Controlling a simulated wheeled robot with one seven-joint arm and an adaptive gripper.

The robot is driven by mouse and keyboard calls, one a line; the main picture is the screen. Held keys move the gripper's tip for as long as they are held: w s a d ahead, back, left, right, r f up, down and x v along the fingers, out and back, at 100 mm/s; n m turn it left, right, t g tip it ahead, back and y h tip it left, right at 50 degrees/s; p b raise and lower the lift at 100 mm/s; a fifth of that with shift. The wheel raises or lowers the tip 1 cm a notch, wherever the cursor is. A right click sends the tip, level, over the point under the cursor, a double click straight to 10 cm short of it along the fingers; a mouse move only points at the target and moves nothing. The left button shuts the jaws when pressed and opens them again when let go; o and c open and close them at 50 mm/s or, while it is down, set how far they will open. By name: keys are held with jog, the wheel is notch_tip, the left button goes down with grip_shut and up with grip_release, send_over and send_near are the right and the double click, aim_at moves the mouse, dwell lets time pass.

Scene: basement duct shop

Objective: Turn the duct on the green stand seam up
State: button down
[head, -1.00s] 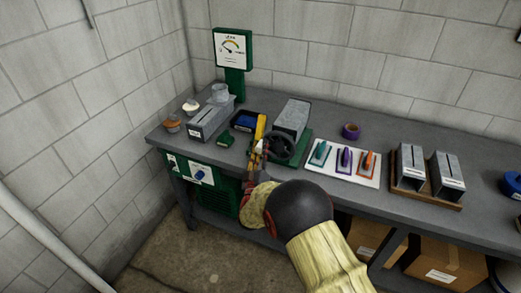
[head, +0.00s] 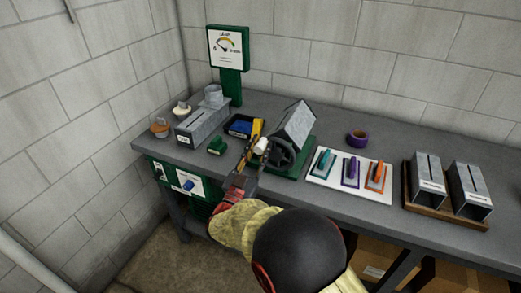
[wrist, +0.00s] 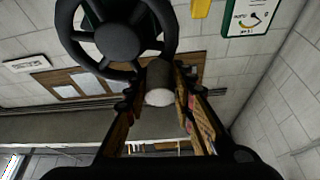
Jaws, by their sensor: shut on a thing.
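The grey sheet-metal duct (head: 293,122) sits on the green stand (head: 305,160) and is tilted, with one long edge pointing up. I cannot make out its seam. A dark handwheel (head: 283,154) is on the stand's near end; it also shows in the wrist view (wrist: 121,42). My gripper (head: 255,147) is at the wheel's left side. In the wrist view its two fingers (wrist: 159,92) are shut on the wheel's crank knob (wrist: 159,97), which has a pale end. My fingers hide part of the knob.
A white board (head: 330,180) with teal, purple and orange tools lies right of the stand. Two ducts stand on a wooden tray (head: 443,209) farther right. Purple tape (head: 357,137) lies behind.

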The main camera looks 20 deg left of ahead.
aim_at(279, 140)
jog(key=m+h, duration=0.1)
jog(key=m, duration=0.1)
jog(key=d+m+h+b, duration=0.1)
jog(key=r+m+h, duration=0.1)
jog(key=m, duration=0.1)
jog(key=shift+d+r+m+g+b, duration=0.1)
jog(key=shift+d+m+g+b, duration=0.2)
jog(key=shift+d+g+b, duration=0.1)
jog(key=shift+s+d+r+m+g+h, duration=0.1)
jog(key=shift+d+m+g+h, duration=0.25)
jog(key=shift+m, duration=0.55)
jog(key=shift+w+d+m+g+h, duration=0.1)
jog(key=shift+d+m+g+h, duration=0.25)
jog(key=shift+m, duration=0.55)
jog(key=shift+s+d+r+m+g+h, duration=0.15)
jog(key=shift+d+m+h, duration=0.25)
jog(key=shift+m, duration=0.5)
jog(key=shift+f, duration=0.15)
jog(key=c, duration=1.5)
grip_release()
